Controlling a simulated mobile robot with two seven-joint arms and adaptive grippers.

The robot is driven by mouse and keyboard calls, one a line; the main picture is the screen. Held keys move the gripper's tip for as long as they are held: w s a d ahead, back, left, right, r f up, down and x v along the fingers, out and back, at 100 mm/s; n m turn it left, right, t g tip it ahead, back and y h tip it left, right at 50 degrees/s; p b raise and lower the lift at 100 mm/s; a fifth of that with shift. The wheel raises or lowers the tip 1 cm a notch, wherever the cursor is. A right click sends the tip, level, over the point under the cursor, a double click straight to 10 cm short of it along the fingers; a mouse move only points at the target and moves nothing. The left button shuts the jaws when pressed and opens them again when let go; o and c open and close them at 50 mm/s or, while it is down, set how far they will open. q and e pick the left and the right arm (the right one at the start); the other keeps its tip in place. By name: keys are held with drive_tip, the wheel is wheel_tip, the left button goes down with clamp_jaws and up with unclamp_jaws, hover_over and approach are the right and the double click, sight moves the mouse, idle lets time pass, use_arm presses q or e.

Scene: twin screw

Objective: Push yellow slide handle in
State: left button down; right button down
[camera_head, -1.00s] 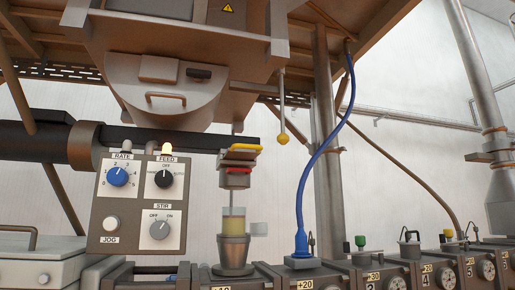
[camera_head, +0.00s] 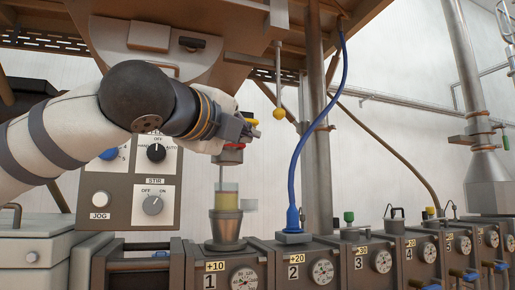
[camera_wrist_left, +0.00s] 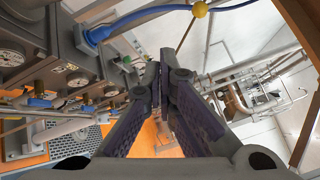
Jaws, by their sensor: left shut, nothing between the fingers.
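The yellow slide handle (camera_head: 252,121) is mostly hidden behind my left gripper in the head view; only a small yellow edge shows beside the fingers. A red handle (camera_head: 235,147) sits just below it, above a cup with yellowish contents (camera_head: 226,199). My left gripper (camera_head: 253,131) is shut and empty, reaching in from the left, with its fingertips at the yellow handle. I cannot tell whether they touch. In the left wrist view the shut fingers (camera_wrist_left: 157,72) point ahead, and the handle is not clearly visible. My right gripper is out of view.
A rod with a yellow ball (camera_head: 279,113) hangs just right of my fingers. A blue hose (camera_head: 302,165) runs down farther right. The control panel (camera_head: 128,190) stands below my left arm. Numbered gauge units (camera_head: 295,268) line the bottom.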

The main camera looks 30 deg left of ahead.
use_arm(q)
drive_tip(key=s+r+n, duration=0.1)
drive_tip(key=s+a+r, duration=0.1)
drive_tip(key=s+r+n, duration=0.1)
drive_tip(key=shift+s+a+r+n+t, duration=0.15)
drive_tip(key=shift+a+r+n+t, duration=0.15)
drive_tip(key=shift+a+r, duration=0.1)
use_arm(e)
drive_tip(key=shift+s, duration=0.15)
use_arm(q)
approach(256, 123)
drive_tip(key=w+d, duration=0.1)
drive_tip(key=d, duration=0.2)
drive_tip(key=w+a, duration=0.2)
drive_tip(key=shift+w+a+r, duration=0.25)
drive_tip(key=shift+w+a, duration=0.1)
drive_tip(key=shift+w+a+r, duration=0.1)
drive_tip(key=shift+w+a, duration=0.1)
drive_tip(key=shift+a, duration=0.15)
drive_tip(key=shift+w, duration=0.2)
